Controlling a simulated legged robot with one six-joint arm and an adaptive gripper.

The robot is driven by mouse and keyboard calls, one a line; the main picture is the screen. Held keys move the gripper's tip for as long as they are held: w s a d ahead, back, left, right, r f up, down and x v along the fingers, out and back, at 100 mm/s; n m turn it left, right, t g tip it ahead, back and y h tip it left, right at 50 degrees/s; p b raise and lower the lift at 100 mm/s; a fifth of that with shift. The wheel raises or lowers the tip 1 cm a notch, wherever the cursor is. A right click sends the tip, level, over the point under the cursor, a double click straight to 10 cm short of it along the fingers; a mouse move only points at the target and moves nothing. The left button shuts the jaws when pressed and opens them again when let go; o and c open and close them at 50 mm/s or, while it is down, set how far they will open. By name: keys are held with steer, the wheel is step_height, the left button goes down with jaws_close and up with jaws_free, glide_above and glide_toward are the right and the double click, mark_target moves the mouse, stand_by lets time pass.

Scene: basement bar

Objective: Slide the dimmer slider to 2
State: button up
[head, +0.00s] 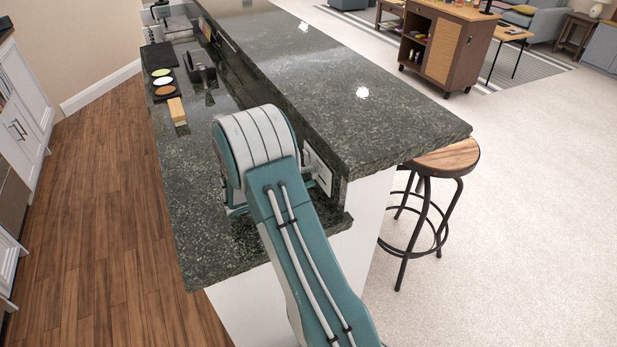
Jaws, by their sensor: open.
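A white wall plate (321,171), which looks like the dimmer's plate, is on the short upright face between the lower counter and the raised bar top, near the bar's near end. My arm's elbow covers its left part. I cannot make out the slider or any numbers on it. My arm rises from the bottom of the head view and bends over the lower counter, just left of the plate. My gripper is hidden behind the arm, so its distance from the plate does not show.
The raised dark stone bar top (350,110) overhangs right of the plate. A stool (440,165) stands at right. Wooden floor at left is clear.

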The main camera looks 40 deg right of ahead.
steer(key=v, duration=1.2)
steer(key=shift+f, duration=0.15)
steer(key=s+a+r+n+t+y, duration=0.1)
steer(key=s+a+r+t+y, duration=0.4)
steer(key=s+a+r+y, duration=0.3)
steer(key=s+a+r+n+t+y, duration=0.1)
steer(key=s+a+r+t+y, duration=0.4)
steer(key=s, duration=1)
step_height(320, 180, up, 4)
steer(key=a+y, duration=0.2)
steer(key=y, duration=0.2)
steer(key=shift+a+f+n, duration=0.25)
steer(key=shift+a+n, duration=0.05)
steer(key=shift+a, duration=0.1)
stand_by(0.3)
